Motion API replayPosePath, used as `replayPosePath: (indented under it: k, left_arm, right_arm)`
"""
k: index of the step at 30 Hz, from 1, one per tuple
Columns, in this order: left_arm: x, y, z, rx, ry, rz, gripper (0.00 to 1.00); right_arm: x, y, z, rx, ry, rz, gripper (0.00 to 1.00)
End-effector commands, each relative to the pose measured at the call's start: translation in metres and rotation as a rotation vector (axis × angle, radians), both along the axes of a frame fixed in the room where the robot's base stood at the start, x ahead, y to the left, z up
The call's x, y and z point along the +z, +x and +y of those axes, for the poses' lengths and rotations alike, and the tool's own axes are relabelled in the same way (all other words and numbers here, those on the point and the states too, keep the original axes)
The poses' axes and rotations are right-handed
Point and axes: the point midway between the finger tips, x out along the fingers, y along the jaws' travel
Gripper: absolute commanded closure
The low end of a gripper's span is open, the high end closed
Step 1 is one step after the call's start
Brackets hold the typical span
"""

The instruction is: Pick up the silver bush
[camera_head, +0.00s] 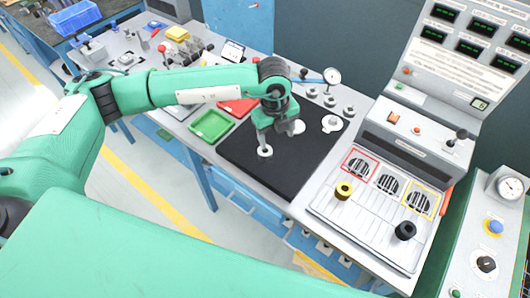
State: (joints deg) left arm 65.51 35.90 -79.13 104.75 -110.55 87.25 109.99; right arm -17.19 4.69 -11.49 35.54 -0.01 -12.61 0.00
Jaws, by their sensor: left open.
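My left gripper (276,136) points down low over the black mat (257,169), with its jaws apart. A small silver round part (265,151), which looks like a bush, sits on the mat at the front fingertip, which hides part of it. I cannot tell whether they touch. A second pale silver part (298,127) stands close beside the other finger, to its right. A wider pale flanged part (331,123) sits further right on the mat. Which of these is the named bush is not certain from this view. My right gripper is not in view.
A green tray (210,124) and a red tray (238,106) lie left of the mat. A dial gauge (331,76) and several small round parts stand behind it. A slotted fixture with a yellow bush (344,189) and a black bush (405,231) is at right. The mat's front is clear.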

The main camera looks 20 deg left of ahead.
Motion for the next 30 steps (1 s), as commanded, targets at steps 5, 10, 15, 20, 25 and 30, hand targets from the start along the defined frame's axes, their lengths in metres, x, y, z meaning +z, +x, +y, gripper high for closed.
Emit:
replayPosePath:
  k: [5, 10, 15, 20, 25, 30]
  left_arm:
    - [0.008, 0.016, 0.034, 0.076, 0.138, -0.045, 0.34]
    - [-0.014, 0.018, 0.039, 0.083, 0.150, -0.044, 0.34]
    - [-0.048, 0.020, 0.041, 0.082, 0.149, -0.045, 0.34]
    - [-0.069, 0.022, 0.042, 0.080, 0.146, -0.045, 0.34]
    - [-0.079, 0.023, 0.042, 0.079, 0.146, -0.045, 0.34]
    - [-0.097, 0.024, 0.039, 0.079, 0.146, -0.044, 0.34]
  right_arm:
    - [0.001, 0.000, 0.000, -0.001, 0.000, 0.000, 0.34]
    - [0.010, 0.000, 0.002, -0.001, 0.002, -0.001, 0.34]
    - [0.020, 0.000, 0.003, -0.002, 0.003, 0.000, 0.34]
    - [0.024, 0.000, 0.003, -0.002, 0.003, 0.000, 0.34]
    - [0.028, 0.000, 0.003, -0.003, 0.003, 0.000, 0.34]
    - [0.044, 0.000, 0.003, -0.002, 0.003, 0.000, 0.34]
